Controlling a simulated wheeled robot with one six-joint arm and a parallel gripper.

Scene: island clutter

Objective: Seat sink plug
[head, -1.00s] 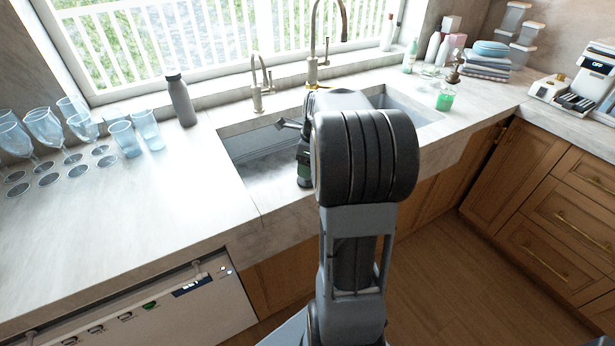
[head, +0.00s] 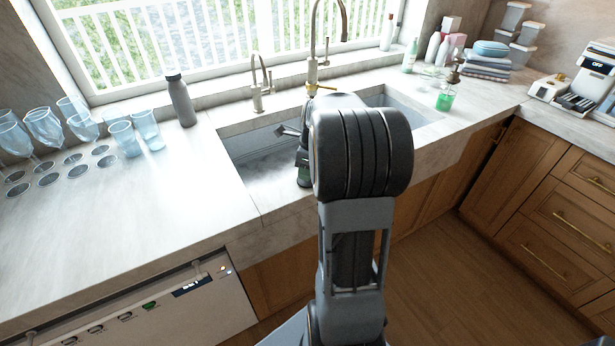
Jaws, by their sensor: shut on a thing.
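The sink (head: 238,171) is a grey stone double basin set in the counter under the window. My gripper (head: 288,131) shows only as a small grey part over the left basin, just left of my arm's large dark joint. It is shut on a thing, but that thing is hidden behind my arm. I cannot make out the sink plug or the drain. I cannot tell how high the gripper is above the basin floor.
A tall faucet (head: 312,70) and a smaller tap (head: 257,92) stand behind the sink. A grey bottle (head: 181,101) and several glasses (head: 122,138) stand to the left. A green soap bottle (head: 446,97) stands to the right. The front left counter is clear.

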